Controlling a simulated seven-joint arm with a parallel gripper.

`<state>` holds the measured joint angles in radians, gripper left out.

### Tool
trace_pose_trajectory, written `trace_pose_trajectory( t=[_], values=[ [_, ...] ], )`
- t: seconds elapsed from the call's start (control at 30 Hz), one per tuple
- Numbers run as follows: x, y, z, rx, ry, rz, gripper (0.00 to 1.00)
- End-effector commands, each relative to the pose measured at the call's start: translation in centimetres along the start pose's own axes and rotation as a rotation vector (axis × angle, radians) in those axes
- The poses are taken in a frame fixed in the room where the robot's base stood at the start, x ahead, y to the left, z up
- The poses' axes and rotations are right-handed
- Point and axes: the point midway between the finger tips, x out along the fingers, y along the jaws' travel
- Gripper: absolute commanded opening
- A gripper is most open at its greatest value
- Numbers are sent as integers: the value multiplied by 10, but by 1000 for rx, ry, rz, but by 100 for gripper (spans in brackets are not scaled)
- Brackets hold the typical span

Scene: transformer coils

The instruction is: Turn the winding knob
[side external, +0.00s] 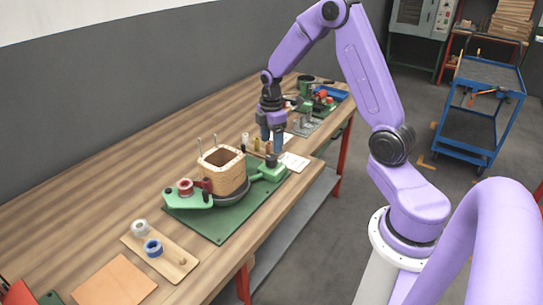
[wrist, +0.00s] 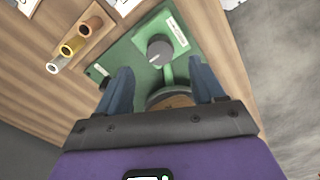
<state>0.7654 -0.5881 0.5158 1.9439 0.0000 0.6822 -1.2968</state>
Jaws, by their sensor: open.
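The winding knob (wrist: 158,52) is a grey round dial with a pale pointer line, mounted on a green housing in the wrist view. In the side external view its green housing (side external: 269,173) stands at the right end of the green winder, and the knob is mostly hidden by my gripper. My gripper (side external: 272,149) points down just above this housing. In the wrist view my gripper (wrist: 163,74) has its two blue fingers spread apart, with nothing between them. The knob lies ahead of the fingertips, apart from them. The wooden coil former (side external: 223,175) stands on a round dark turntable.
A red wire spool (side external: 185,187) sits on the winder's green arm. A wooden board (side external: 160,254) with white and blue tape rolls lies at front left. Small spools (wrist: 73,46) stand on a strip near the knob.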

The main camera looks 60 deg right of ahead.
Motion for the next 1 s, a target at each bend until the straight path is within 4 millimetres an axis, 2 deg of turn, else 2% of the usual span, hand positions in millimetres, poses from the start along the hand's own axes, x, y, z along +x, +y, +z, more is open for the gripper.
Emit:
trace_pose_trajectory(
  t=[0.1, 0.33, 0.5, 0.8, 0.83, 0.9, 1.0],
  values=[
    [23, -1, 0, 0, -1, -5, 68],
    [52, 0, 0, 2, -1, -3, 68],
    [62, 0, 0, 1, 0, -1, 68],
    [63, 0, 0, 1, 0, 1, 68],
    [63, 0, 0, 1, 0, 1, 61],
    [63, 0, 0, 1, 0, 1, 39],
    [63, 0, 0, 1, 0, 1, 12]
  ],
)
